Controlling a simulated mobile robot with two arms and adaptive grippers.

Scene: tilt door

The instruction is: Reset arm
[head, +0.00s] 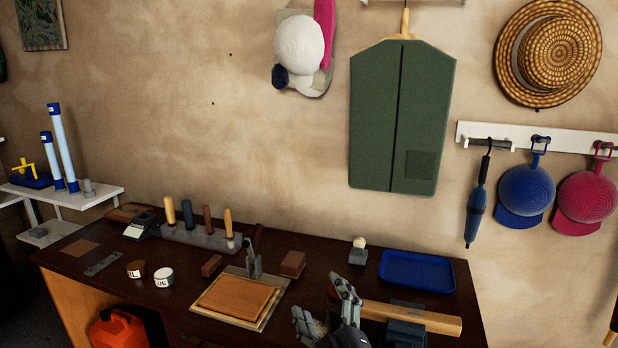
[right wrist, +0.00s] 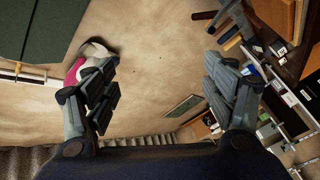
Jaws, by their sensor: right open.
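My right gripper (head: 326,308) is at the bottom middle of the head view, above the front of the dark workbench (head: 340,258). Its two grey fingers are spread apart, with nothing between them. In the right wrist view the open fingers (right wrist: 160,92) frame bare beige wall. The gripper partly overlaps the left end of a wooden beam (head: 420,318) in the head view; I cannot tell whether they touch. My left gripper is not in view. No door can be clearly made out.
The bench holds a wooden board (head: 235,299), a blue tray (head: 418,270), a tool block (head: 202,238) and two small jars. A green garment (head: 402,120) and hats hang on the wall behind. An orange can (head: 118,330) is below the bench.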

